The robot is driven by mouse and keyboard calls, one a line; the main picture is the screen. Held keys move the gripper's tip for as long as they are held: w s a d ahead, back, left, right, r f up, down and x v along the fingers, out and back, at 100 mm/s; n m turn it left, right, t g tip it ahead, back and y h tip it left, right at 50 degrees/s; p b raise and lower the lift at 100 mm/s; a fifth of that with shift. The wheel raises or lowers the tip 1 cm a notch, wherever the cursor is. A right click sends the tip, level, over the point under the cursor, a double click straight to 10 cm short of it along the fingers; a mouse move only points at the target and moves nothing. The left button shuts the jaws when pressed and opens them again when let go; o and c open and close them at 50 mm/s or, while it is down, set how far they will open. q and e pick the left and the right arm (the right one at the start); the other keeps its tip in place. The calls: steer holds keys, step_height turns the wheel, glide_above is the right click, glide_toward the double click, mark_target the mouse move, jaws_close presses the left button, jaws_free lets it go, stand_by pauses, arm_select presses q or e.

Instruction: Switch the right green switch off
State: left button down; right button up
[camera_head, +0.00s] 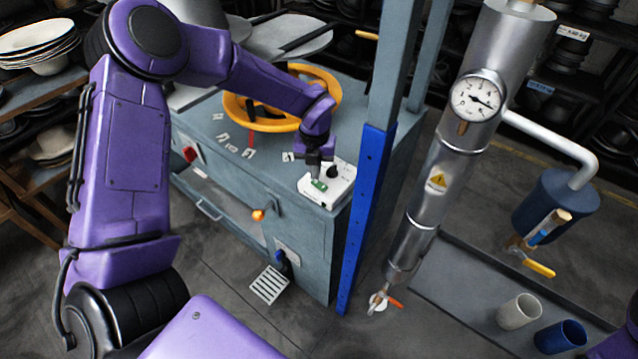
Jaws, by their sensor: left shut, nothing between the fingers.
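A white control box (341,188) sits on the front right corner of the grey machine top. It carries a green switch (319,185) and a black knob. My left gripper (316,172) points down over the box, shut and empty, with its fingertips close to the green switch. I cannot tell whether they touch it, or which way the switch is set. My right gripper is not in view.
A yellow handwheel (234,108) stands on the machine behind my left gripper. A blue and grey post (368,200) rises just right of the box. A steel pipe with a gauge (476,98) stands farther right. A red knob (190,154) is on the machine's left front.

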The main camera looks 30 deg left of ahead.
arm_select(q)
steer(key=shift+f+b, duration=0.8)
steer(key=shift+f, duration=0.25)
stand_by(0.8)
steer(key=shift+s, duration=0.1)
step_height(320, 180, up, 7)
steer(key=p, duration=0.5)
steer(key=shift+r, duration=0.1)
stand_by(0.4)
